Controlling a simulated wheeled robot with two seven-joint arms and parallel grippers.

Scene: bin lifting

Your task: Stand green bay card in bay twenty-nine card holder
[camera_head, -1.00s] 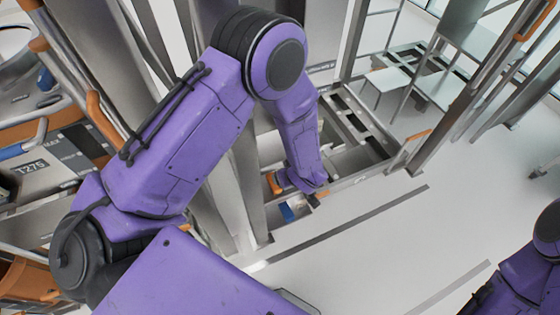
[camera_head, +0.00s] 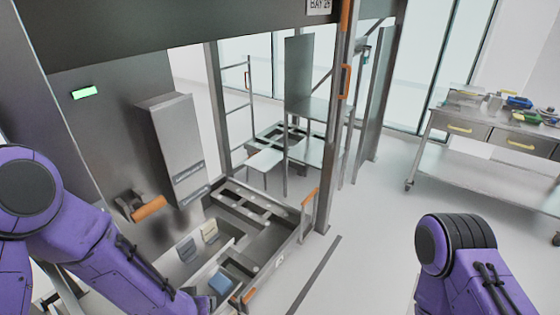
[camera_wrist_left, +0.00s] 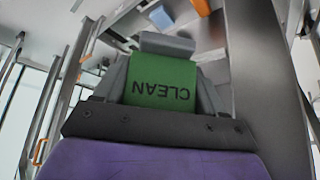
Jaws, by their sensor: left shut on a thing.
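The green card (camera_wrist_left: 160,82), marked CLEAN and upside down in the picture, is held between the fingers of my left gripper (camera_wrist_left: 163,72) in the left wrist view. A grey block (camera_wrist_left: 167,45) shows just past the card's far edge; I cannot tell what it belongs to. In the head view my left arm reaches down at the lower left; its gripper and the card cannot be made out there. A BAY sign (camera_head: 319,6), its number partly cut off, is at the top. I cannot clearly identify a card holder. My right gripper is out of view.
An orange handle (camera_head: 148,208) sticks out from the dark panel. A workbench (camera_head: 480,135) with coloured items stands far right.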

